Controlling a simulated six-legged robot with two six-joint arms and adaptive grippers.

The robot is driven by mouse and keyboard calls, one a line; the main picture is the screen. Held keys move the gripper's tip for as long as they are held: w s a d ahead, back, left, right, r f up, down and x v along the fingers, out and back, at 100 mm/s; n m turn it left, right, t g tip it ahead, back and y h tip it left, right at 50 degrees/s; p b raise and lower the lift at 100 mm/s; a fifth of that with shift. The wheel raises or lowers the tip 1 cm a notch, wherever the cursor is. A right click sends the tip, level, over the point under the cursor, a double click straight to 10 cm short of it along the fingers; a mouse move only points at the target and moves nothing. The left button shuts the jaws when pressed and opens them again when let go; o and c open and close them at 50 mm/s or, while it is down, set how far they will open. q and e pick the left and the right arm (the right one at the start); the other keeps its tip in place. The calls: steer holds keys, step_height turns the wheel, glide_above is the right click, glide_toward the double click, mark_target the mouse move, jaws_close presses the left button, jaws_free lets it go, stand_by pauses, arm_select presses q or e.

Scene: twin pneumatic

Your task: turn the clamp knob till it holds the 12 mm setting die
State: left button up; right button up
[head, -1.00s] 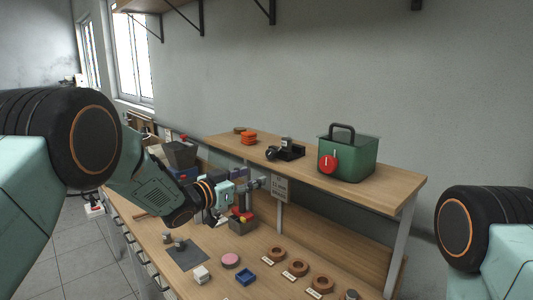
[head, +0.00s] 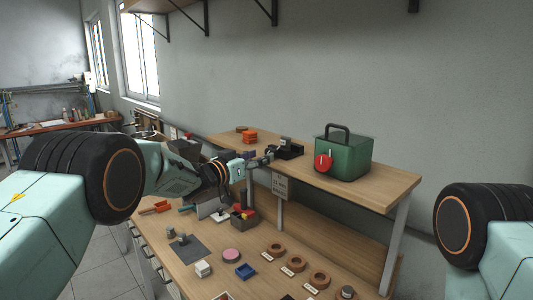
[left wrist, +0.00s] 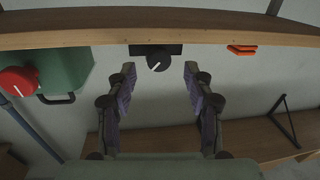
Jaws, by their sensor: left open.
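The clamp is a small black device (head: 290,149) on the raised shelf, left of the green box. Its black round knob (left wrist: 158,61) with a white pointer line shows in the left wrist view, between my fingertips and beyond them. My left gripper (head: 268,156) is in front of the clamp at the shelf's front edge. In the left wrist view my left gripper (left wrist: 158,75) is open, with purple-sided fingers on either side of the knob and nothing between them. I cannot tell whether a die sits in the clamp. My right gripper is out of view.
A green box (head: 345,158) with a red knob stands right of the clamp; orange discs (head: 249,137) lie left. The raised shelf (head: 385,188) has its edge close to my gripper. Below, the bench holds brown rings (head: 297,263), a grey mat (head: 188,250) and small blocks.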

mark_target(266, 153)
arm_select(q)
steer(key=shift+w+d+r, duration=0.2)
steer(key=shift+w+d, duration=0.1)
steer(key=shift+d, duration=0.2)
steer(key=shift+p+x, duration=0.3)
steer(key=shift+x, duration=0.9)
steer(key=shift+f, duration=0.1)
steer(key=shift+w+f, duration=0.15)
steer(key=shift+w, duration=0.15)
steer(key=c, duration=0.3)
steer(key=shift+s, duration=0.1)
jaws_close()
